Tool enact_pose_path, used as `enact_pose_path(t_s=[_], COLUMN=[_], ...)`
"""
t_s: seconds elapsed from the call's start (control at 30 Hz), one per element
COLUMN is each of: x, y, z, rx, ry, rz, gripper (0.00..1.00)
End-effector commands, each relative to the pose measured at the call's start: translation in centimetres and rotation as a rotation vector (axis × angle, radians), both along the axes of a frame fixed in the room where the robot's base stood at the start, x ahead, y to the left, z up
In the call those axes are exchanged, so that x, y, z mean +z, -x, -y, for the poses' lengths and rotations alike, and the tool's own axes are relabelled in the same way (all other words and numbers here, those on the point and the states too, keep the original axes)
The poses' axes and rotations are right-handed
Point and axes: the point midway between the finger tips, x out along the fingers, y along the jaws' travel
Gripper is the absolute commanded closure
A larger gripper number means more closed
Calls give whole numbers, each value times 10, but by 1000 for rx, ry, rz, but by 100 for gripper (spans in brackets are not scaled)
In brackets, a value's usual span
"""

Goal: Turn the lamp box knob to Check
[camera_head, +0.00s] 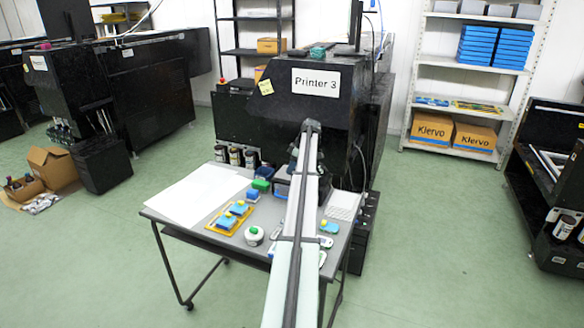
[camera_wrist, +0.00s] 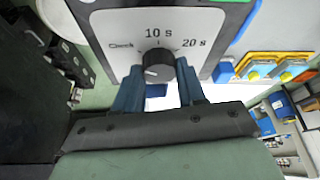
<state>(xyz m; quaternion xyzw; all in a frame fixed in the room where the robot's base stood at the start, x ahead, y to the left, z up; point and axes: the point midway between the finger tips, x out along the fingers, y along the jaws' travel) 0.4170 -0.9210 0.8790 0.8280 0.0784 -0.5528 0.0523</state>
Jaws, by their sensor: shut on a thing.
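In the wrist view the lamp box (camera_wrist: 207,22) shows a pale front panel with a dark round knob (camera_wrist: 158,64). The panel is marked Check at the left, 10 s at the top and 20 s at the right. A small pale mark shows on the lower left of the knob's face. My gripper (camera_wrist: 159,77) is shut on the knob, with one blue-grey finger on each side. In the head view a dark box on the table, apparently the lamp box (camera_head: 282,188), is partly covered by my arm. My gripper is hidden there.
The printer (camera_head: 290,105) stands behind.

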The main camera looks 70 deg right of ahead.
Motion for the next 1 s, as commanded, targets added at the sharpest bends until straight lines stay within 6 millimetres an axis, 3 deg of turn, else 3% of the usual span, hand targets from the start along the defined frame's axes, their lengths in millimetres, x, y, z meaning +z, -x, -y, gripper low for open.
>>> enact_pose_path(t_s=[0.53,0.57,0.8,1.0], x=[0,0,0,0], y=[0,0,0,0], z=[0,0,0,0], rx=[25,25,24,24], ry=[1,1,0,0], rz=[-1,-1,-1,-1], gripper=[91,58,36,35])
